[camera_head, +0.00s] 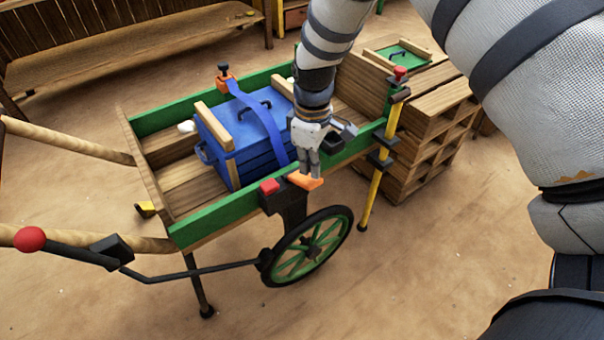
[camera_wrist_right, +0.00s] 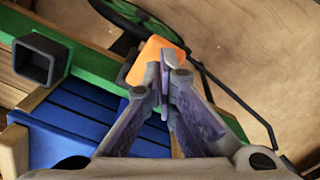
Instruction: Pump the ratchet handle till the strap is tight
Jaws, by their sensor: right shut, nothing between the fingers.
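The orange ratchet handle (camera_head: 305,182) juts out at the near green side of the cart, above the wheel. It also shows in the right wrist view (camera_wrist_right: 152,58), partly hidden by my fingers. My right gripper (camera_head: 314,175) points down at the handle with its fingers together and empty; I cannot tell if they touch it. The blue strap (camera_head: 262,125) runs over the blue chest (camera_head: 222,137) from an orange and black fitting (camera_head: 225,82) on the far side. Its near end by the ratchet is partly hidden. My left gripper is not in view.
The wooden cart (camera_head: 205,222) has green sides. A lever with a red knob (camera_head: 29,239) reaches left, a red-topped block (camera_head: 270,186) sits beside the ratchet, and a yellow post (camera_head: 372,190) stands right of the wheel (camera_head: 309,246). Stacked crates (camera_head: 432,130) stand behind right. Front floor is clear.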

